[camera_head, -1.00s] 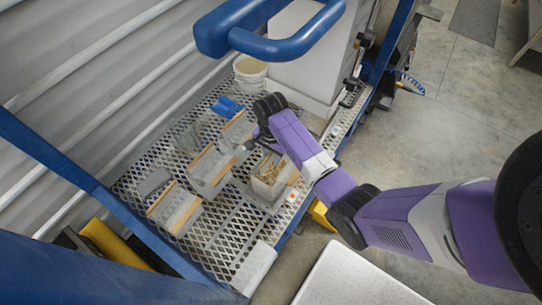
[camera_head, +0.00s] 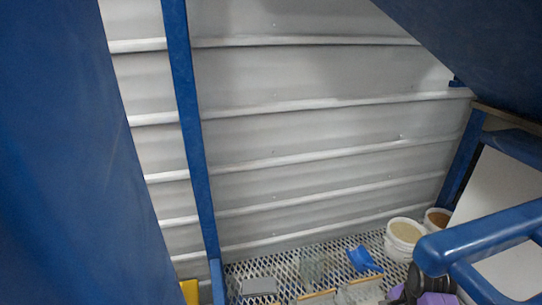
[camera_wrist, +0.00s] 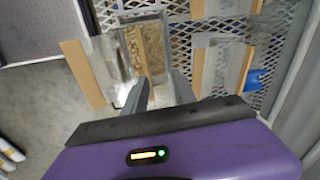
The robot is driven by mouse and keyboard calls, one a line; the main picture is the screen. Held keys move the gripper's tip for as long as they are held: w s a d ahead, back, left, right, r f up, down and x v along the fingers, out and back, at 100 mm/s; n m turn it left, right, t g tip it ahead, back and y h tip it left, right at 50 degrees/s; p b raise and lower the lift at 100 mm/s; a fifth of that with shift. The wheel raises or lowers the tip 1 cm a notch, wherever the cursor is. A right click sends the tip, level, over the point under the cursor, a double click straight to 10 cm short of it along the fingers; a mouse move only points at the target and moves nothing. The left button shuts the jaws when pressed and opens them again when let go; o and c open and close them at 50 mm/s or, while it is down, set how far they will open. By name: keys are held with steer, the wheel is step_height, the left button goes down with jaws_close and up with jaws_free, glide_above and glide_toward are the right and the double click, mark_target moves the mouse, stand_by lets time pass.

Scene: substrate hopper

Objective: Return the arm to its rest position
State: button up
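My arm shows only as a purple and black piece (camera_head: 435,297) at the bottom right of the head view; the rest of it is outside that picture. In the wrist view my gripper (camera_wrist: 158,90) has its two grey fingers apart, with a gap between them and nothing held. Beyond the fingers is a grey box with straw-coloured material (camera_wrist: 151,45) in it. Wooden-edged panels (camera_wrist: 82,72) stand on both sides of the fingers in the picture. I cannot tell how far the fingertips are from the box.
A metal mesh platform (camera_head: 258,272) carries a blue scoop (camera_head: 362,260), a white bucket (camera_head: 403,238) and a second bucket (camera_head: 437,219). A thick blue rail (camera_head: 485,240) crosses the lower right. A blue post (camera_head: 190,120) stands before the ribbed grey wall (camera_head: 310,110).

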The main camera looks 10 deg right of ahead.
steer(key=w+d+r+n+t+h, duration=0.1)
steer(key=w+d+r+n+t, duration=0.15)
steer(key=w, duration=0.35)
steer(key=a+r+n+t+h, duration=0.2)
steer(key=a+r+n+t, duration=0.3)
steer(key=a+r+t, duration=0.25)
steer(key=s+a+r+n+t, duration=0.2)
steer(key=s+a+r, duration=0.25)
steer(key=s, duration=0.35)
steer(key=s+a+r+n+t, duration=0.25)
steer(key=s+a+r, duration=0.2)
steer(key=s, duration=0.35)
steer(key=s+a+r+n+t, duration=0.1)
steer(key=s+a+r+n, duration=0.15)
steer(key=s+a, duration=0.45)
steer(key=s+n+g+y, duration=0.1)
steer(key=s+n+y, duration=0.1)
steer(key=s, duration=0.8)
steer(key=shift+f+g+y, duration=0.2)
steer(key=shift+g+y, duration=0.15)
steer(key=shift+y, duration=0.35)
steer(key=shift+a, duration=0.1)
